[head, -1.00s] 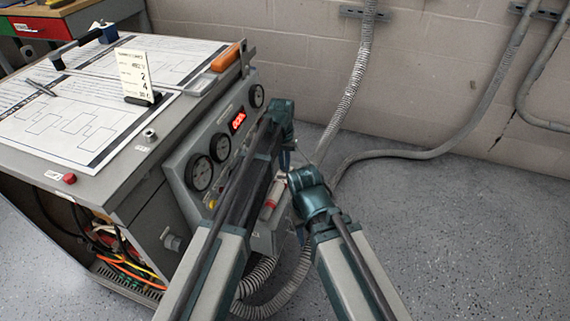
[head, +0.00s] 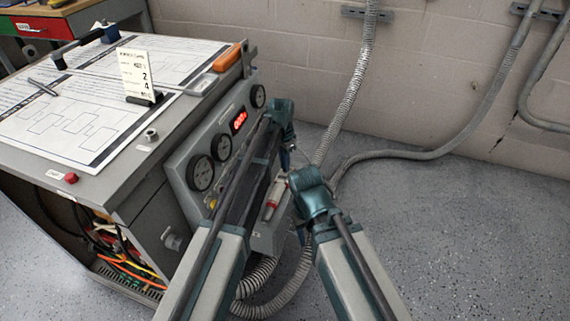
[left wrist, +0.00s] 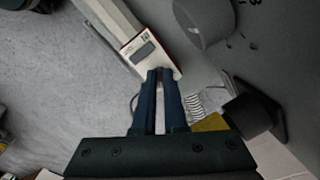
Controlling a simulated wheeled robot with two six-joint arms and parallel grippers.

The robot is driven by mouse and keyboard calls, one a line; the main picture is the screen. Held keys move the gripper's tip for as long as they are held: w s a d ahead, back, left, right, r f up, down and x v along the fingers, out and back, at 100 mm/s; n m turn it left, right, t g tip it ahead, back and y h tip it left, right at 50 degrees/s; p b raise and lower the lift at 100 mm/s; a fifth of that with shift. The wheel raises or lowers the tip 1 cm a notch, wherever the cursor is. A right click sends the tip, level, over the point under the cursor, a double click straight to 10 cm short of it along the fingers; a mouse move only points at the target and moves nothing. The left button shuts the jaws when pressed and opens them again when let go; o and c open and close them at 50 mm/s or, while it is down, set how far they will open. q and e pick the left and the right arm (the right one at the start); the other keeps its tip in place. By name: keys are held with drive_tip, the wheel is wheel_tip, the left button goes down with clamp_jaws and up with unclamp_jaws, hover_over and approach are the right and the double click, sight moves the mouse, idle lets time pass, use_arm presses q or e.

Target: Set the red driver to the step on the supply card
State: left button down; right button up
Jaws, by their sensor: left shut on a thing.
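The red driver (head: 271,200), grey-white with red parts, stands tilted at the right side of the grey cabinet, partly hidden by my arms. In the left wrist view, the red-edged end of the driver (left wrist: 147,50) has a small grey display, too small to read. My left gripper (left wrist: 160,72) is shut with its fingertips at this end; the gripped part is hidden between them. It also shows in the head view (head: 286,160).
The grey cabinet (head: 120,185) carries round gauges (head: 201,172) and a red lit display (head: 239,121) on its sloping panel. Paper sheets (head: 70,130) and an orange-handled tool (head: 228,57) lie on top. Flexible conduits (head: 352,85) run near my arms. The floor at right is clear.

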sight(283, 171)
idle(0.5)
use_arm(q)
drive_tip(key=c, duration=1)
unclamp_jaws()
drive_tip(key=shift+o, duration=0.2)
wheel_tip(283, 171, up, 14)
drive_tip(key=p, duration=1.4)
drive_tip(key=shift+a, duration=0.35)
drive_tip(key=shift+s+f, duration=0.15)
drive_tip(key=shift+f, duration=0.05)
